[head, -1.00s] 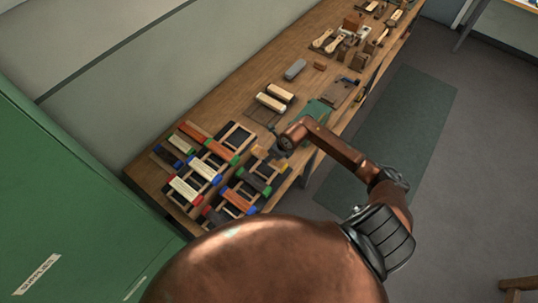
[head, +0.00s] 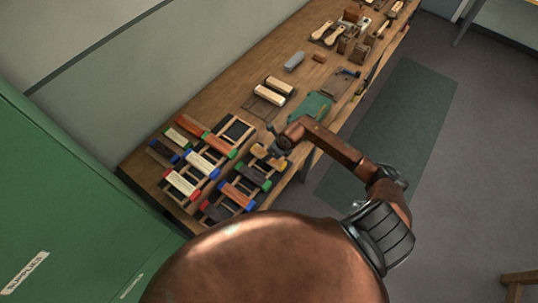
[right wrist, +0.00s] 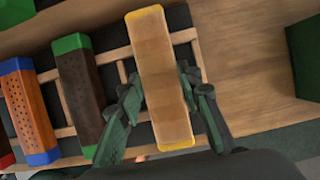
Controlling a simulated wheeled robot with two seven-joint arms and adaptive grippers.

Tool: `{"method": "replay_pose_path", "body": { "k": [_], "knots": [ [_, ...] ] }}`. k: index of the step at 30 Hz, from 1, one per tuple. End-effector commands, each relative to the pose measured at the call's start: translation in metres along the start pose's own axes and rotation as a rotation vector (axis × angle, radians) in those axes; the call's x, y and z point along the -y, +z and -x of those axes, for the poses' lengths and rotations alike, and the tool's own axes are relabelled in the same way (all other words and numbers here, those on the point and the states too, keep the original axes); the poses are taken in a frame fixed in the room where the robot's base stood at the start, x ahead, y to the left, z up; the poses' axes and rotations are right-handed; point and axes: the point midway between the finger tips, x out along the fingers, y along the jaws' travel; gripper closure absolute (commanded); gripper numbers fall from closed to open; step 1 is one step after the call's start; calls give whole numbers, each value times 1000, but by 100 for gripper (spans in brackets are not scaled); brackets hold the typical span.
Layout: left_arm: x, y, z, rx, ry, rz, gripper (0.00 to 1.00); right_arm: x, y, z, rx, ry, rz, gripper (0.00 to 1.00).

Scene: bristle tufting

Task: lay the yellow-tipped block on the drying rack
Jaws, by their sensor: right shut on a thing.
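The yellow-tipped block (right wrist: 162,85) is pale brown wood with yellow ends. In the right wrist view it lies lengthwise between the two dark green fingers of my right gripper (right wrist: 164,92), which is shut on it. Under it are the slats of the drying rack (right wrist: 120,52). In the head view the block (head: 266,157) is at the right end of the near rack row, beside a dark block with green ends (head: 254,178). I cannot tell whether it touches the slats. My left gripper is not in view.
Dark and orange blocks stand on the rack left of the held block: the green-ended one (right wrist: 77,90) and a blue-ended one (right wrist: 27,108). More coloured blocks (head: 182,184) fill the other rows. A green mat or tray (head: 311,108) lies right. Bare bench (right wrist: 245,80) is right of the rack.

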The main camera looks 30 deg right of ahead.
Motion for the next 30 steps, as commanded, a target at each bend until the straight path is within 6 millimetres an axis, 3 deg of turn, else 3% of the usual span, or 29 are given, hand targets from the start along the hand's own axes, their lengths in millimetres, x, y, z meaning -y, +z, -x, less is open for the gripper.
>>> {"method": "replay_pose_path", "body": {
  "k": [16, 17, 25, 30],
  "knots": [
    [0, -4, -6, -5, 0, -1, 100, 0, -2, -6, 0, 0, 0, 96],
    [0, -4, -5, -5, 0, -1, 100, 0, -2, -6, 0, 0, 0, 66],
    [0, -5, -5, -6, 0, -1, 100, 0, -2, -6, 0, 0, 0, 47],
    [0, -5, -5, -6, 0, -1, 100, 0, -2, -6, 0, 0, 0, 47]
  ]
}}
